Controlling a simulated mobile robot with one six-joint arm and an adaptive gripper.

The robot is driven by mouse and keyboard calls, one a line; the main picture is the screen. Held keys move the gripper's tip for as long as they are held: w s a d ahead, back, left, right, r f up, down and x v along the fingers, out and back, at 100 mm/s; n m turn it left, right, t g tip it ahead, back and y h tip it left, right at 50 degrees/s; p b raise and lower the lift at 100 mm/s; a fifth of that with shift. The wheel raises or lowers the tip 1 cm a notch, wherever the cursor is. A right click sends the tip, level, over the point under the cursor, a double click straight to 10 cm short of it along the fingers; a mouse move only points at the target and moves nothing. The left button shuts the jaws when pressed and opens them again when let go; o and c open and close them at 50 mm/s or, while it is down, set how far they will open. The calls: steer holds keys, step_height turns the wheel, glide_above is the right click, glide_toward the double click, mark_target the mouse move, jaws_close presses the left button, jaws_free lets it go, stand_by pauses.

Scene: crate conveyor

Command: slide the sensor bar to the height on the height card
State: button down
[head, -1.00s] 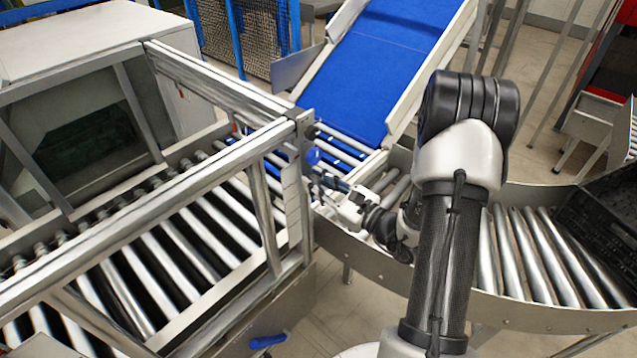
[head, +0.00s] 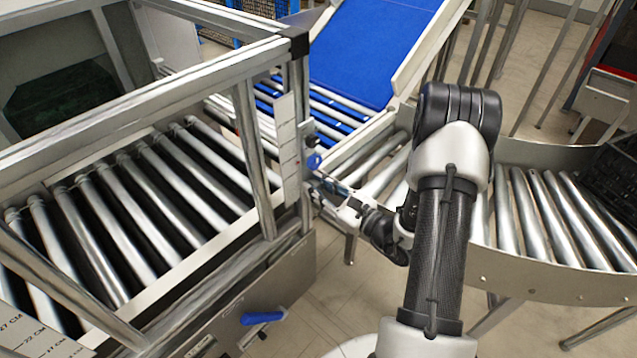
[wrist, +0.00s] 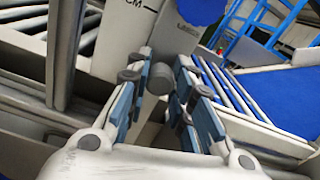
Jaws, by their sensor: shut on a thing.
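My gripper (head: 322,180) is at the upright post of the metal frame, by a blue knob (head: 313,161). In the wrist view, its blue-padded fingers (wrist: 160,82) are shut on a grey round stub (wrist: 160,77), which seems to be part of the sensor bar. The rest of the bar is hidden or cannot be made out. A white scale strip (head: 289,150) runs up the post; its marks are too small to read. A white card with marks (head: 45,335), including 27 CM and 22 CM, shows at the lower left; I cannot tell whether it is the height card.
The frame's post and top rail (head: 150,87) stand close to my gripper. Roller conveyor (head: 130,220) lies left, a curved roller section (head: 545,225) right, and a blue belt (head: 365,50) behind. A blue handle (head: 264,316) sticks out low in front.

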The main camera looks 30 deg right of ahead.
steer(key=shift+f+b, duration=0.7)
steer(key=shift+f, duration=0.85)
steer(key=c, duration=1.4)
jaws_free()
steer(key=shift+r, duration=0.1)
steer(key=shift+o, duration=0.2)
steer(key=shift+s, duration=0.1)
steer(key=v, duration=1.2)
